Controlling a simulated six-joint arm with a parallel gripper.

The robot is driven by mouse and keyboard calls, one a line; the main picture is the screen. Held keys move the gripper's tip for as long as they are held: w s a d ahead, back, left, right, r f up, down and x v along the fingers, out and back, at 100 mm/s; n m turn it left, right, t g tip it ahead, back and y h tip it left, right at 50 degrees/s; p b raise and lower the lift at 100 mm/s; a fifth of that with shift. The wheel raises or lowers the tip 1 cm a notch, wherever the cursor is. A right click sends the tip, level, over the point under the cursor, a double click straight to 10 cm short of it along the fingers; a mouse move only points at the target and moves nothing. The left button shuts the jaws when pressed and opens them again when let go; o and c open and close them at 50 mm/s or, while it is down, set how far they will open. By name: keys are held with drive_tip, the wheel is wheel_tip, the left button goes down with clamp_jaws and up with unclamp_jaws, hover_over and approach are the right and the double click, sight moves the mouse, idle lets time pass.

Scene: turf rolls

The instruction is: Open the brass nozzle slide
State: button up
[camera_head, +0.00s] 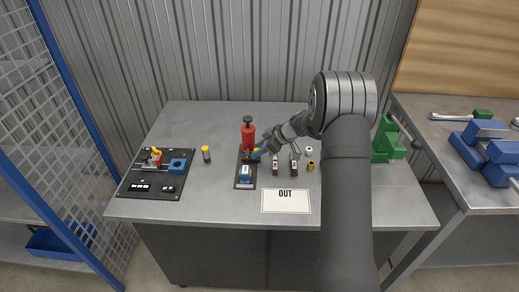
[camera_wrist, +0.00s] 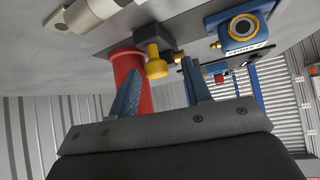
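In the wrist view, a yellow brass-coloured knob (camera_wrist: 156,66) sticks out of a dark block (camera_wrist: 152,38) beside the red cylinder (camera_wrist: 128,66). My gripper (camera_wrist: 160,85) is open, its blue fingers apart with the knob between and just beyond them. I cannot tell if a finger touches it. The blue block's yellow ring (camera_wrist: 243,27) shows at upper right. In the head view my gripper (camera_head: 258,153) hides part of the plate's middle.
Small fittings (camera_head: 294,166) stand at right. An "OUT" card (camera_head: 286,201) lies in front. A green stand (camera_head: 386,140) is far right.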

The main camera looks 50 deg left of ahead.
drive_tip(key=v, duration=1.7)
drive_tip(key=shift+w+r, duration=0.15)
drive_tip(key=shift+d, duration=0.15)
drive_tip(key=x, duration=1.7)
drive_tip(key=shift+a, duration=0.25)
clamp_jaws()
